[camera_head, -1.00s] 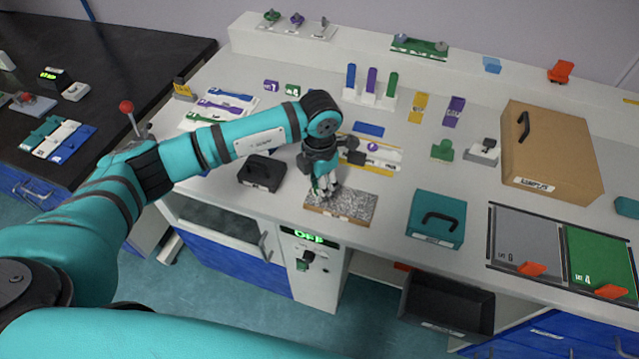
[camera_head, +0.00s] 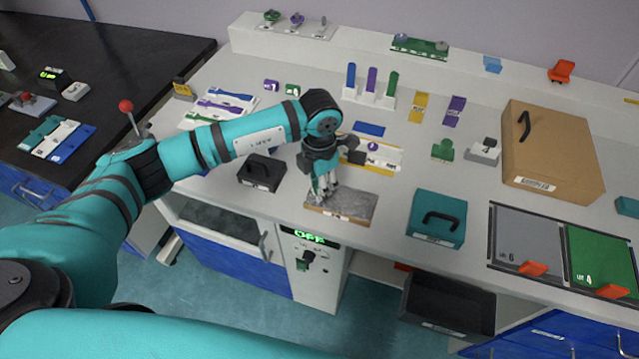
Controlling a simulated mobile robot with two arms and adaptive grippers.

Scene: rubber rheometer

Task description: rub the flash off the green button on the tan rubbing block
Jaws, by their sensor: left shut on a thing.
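The rubbing block (camera_head: 352,206) lies flat near the front edge of the bench, with tan sides and a grey top. My left gripper (camera_head: 322,196) points down over the block's left part, its fingertips at or just above the top; contact cannot be told. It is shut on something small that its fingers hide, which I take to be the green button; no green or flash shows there. My right gripper is out of view.
A black handled box (camera_head: 262,171) stands left of the block and a teal handled box (camera_head: 437,218) right of it. Behind is a yellow-edged tray (camera_head: 385,168). Bare bench lies between the block and the teal box.

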